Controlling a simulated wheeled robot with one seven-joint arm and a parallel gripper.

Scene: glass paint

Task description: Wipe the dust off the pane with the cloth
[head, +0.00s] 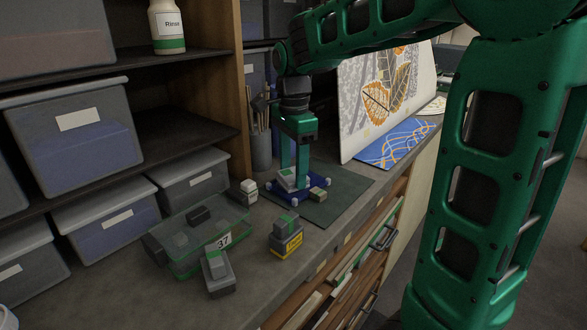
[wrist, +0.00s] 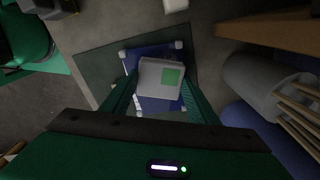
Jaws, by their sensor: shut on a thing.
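My gripper (head: 291,177) points straight down over the blue pane (head: 272,187), which lies flat on a dark green mat. In the wrist view my gripper (wrist: 160,84) has its two green fingers on either side of a pale grey block-like pad with a green patch, apparently the cloth (wrist: 148,75). The cloth also shows between the fingers in the head view (head: 287,178). The pane (wrist: 150,104) has pale knobs at its corners, and the cloth hides part of its middle. I cannot tell whether the cloth touches the pane, and no dust is clearly visible.
A small tan block (head: 318,194) is at the pane's right. A brush pot (head: 261,151) stands behind; a leaf picture (head: 365,105) leans at the right.

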